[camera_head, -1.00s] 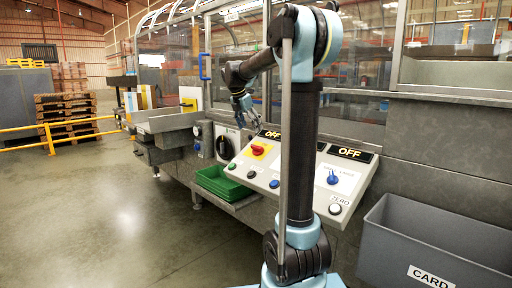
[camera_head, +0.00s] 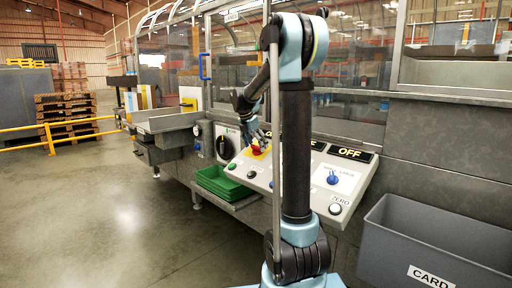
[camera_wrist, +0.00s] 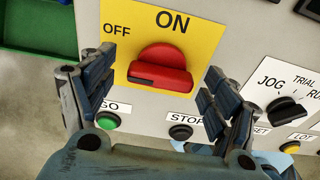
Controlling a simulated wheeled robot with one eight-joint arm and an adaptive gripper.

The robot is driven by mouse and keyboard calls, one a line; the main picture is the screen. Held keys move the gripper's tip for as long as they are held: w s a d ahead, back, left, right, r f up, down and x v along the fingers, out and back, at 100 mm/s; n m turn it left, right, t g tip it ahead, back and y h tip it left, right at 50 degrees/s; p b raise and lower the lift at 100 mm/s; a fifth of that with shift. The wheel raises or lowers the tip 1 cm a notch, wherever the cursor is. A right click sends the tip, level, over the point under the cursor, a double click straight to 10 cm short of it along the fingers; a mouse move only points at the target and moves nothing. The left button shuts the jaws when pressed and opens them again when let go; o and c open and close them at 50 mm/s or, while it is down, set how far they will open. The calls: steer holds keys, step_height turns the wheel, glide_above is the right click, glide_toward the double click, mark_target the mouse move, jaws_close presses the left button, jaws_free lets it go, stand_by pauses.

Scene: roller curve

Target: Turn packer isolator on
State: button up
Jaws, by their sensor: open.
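The packer isolator is a red rotary knob (camera_wrist: 160,72) on a yellow plate (camera_wrist: 190,30) in the wrist view. OFF is printed at the upper left of the plate and ON above the knob. The knob's bar lies roughly across the picture, its left end below the OFF label. My gripper (camera_wrist: 160,88) is open, with one dark finger to the left of the knob and one to the right. Contact cannot be told. In the head view my gripper (camera_head: 252,138) is at the knob (camera_head: 259,150), partly covering it and its plate.
A green button (camera_wrist: 107,121) and a black STOP button (camera_wrist: 181,132) sit below the knob. A JOG selector (camera_wrist: 285,110) is to the right. Green trays (camera_head: 222,182) are below the panel's left, and a grey CARD bin (camera_head: 430,230) stands at the right.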

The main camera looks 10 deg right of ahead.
steer(key=c, duration=1.1)
steer(key=shift+o, duration=0.2)
steer(key=m, duration=0.4)
steer(key=shift+m, duration=0.3)
steer(key=m+t, duration=0.1)
steer(key=m, duration=0.3)
steer(key=shift+s, duration=0.1)
steer(key=m, duration=0.4)
steer(key=shift+s+m+t, duration=0.1)
steer(key=shift+m+t, duration=0.2)
steer(key=shift+m, duration=0.1)
steer(key=shift+a+m, duration=0.1)
steer(key=shift+m, duration=2)
steer(key=shift+s+f, duration=0.1)
steer(key=o, duration=1.1)
steer(key=shift+c, duration=0.2)
